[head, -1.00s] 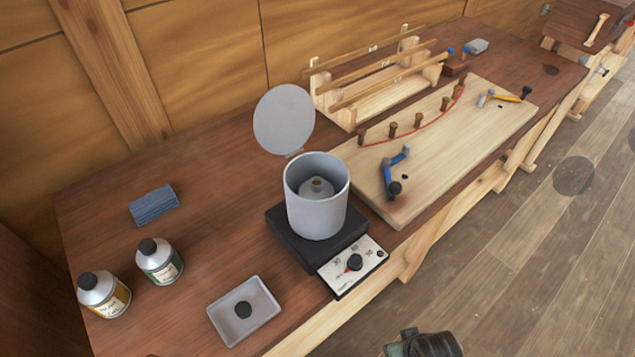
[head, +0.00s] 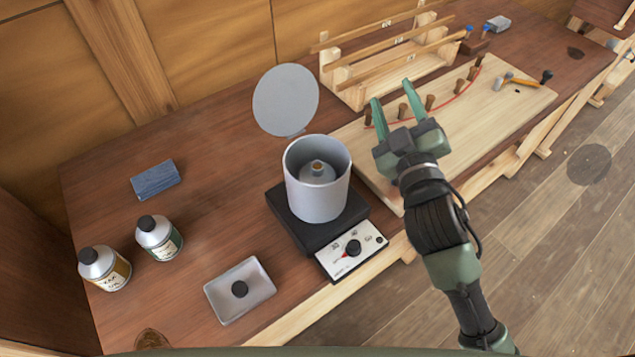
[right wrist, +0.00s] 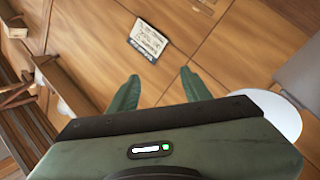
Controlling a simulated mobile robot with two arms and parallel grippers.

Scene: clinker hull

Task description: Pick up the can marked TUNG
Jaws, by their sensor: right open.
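Two silver cans with black caps stand upright at the left of the bench in the head view. One can (head: 104,270) has a yellow-brown label, the other (head: 159,238) a green one. The lettering is too small to read surely, so I cannot tell which says TUNG. A grey pot (head: 318,195) holds a grey cone-topped thing (head: 318,171), its lower part hidden. My right gripper (head: 392,92) is open and empty, above the pale board right of the pot and far from both cans. Its fingers (right wrist: 160,77) show apart in the right wrist view. My left gripper is out of view.
The pot stands on a black heater with a dial panel (head: 352,251); its round lid (head: 286,99) stands open behind. A shallow tray (head: 253,302) holding a black knob lies near the front edge. A wooden rack (head: 345,93) stands at the back.

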